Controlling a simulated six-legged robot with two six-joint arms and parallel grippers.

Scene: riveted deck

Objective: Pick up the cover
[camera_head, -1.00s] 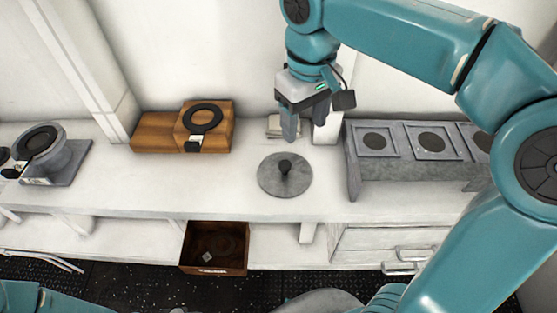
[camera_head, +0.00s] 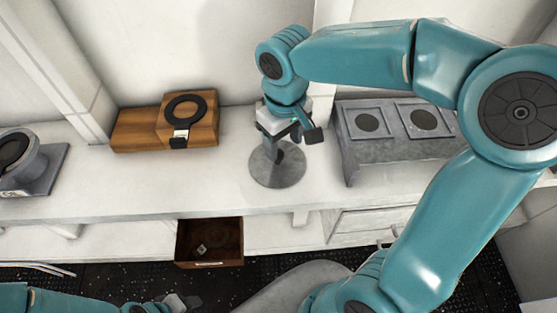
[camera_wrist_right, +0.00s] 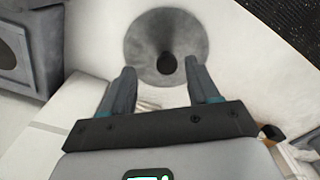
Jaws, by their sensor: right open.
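The cover (camera_head: 278,174) is a round grey disc with a dark knob, lying flat on the white counter. My right gripper (camera_head: 282,148) is over it and hides its far part and most of the knob in the head view. In the right wrist view, the cover (camera_wrist_right: 185,35) shows ahead of the open right gripper (camera_wrist_right: 160,68). Its black knob (camera_wrist_right: 167,63) appears between the fingertips, and I cannot tell whether they touch it. My left gripper (camera_head: 178,303) shows only partly at the bottom edge, its jaws unclear.
A grey stand (camera_head: 395,157) with round dark insets is right of the cover. A wooden block (camera_head: 135,130) with a black ring (camera_head: 185,97) is at the left. An open brown drawer (camera_head: 210,264) sticks out below.

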